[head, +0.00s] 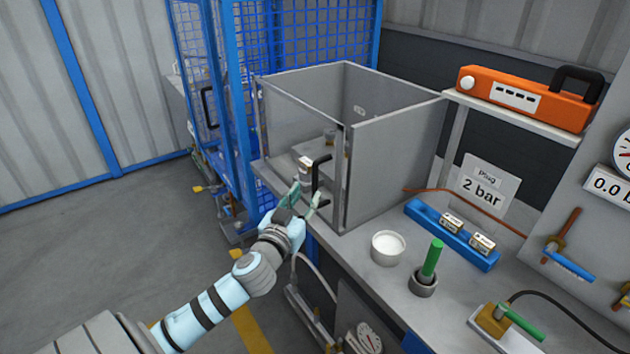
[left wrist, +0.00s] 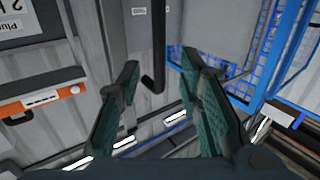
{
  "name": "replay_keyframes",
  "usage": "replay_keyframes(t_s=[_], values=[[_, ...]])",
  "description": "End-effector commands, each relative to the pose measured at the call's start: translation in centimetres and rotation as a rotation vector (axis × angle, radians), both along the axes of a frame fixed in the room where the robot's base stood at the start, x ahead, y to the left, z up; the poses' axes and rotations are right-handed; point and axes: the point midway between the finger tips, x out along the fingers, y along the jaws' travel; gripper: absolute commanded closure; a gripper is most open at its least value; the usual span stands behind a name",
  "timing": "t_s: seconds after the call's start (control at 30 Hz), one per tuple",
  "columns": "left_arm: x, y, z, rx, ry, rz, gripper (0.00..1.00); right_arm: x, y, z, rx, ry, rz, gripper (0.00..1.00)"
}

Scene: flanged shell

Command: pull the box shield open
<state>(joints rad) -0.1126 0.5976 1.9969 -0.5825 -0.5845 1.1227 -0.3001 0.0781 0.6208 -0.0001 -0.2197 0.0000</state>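The grey box (head: 395,165) stands on the bench, open at the top. Its clear front shield (head: 290,135) sits flush across the front and looks shut. A black bar handle (head: 318,176) is on the shield, near its right edge; it also shows in the left wrist view (left wrist: 158,48). My left gripper (head: 308,196) is open just in front of the handle. In the left wrist view, the handle appears between the two spread green fingers (left wrist: 160,65), with gaps on both sides; I see no contact. My right gripper is out of view.
A white cup (head: 388,248), a green-handled tool in a holder (head: 428,268) and a blue tray (head: 452,236) stand on the bench right of the box. An orange case (head: 525,97) lies on the shelf. Blue mesh fencing (head: 300,38) stands behind. The floor at left is clear.

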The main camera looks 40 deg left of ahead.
Motion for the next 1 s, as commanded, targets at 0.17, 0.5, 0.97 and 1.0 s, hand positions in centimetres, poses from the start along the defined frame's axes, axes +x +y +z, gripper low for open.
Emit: replay_keyframes(t_s=[0.17,0.5,0.97,1.0], values=[[4.4,1.3,0.2,-0.004,-0.002,0.0,0.67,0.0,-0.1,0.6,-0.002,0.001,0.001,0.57],[6.8,2.0,-0.1,-0.002,0.002,-0.002,0.67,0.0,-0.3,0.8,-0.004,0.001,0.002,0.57],[6.8,2.0,-0.1,-0.002,0.002,-0.002,1.0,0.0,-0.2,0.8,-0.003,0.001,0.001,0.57],[6.8,2.0,-0.1,-0.002,0.002,-0.002,1.0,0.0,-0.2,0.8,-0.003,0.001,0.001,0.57]])
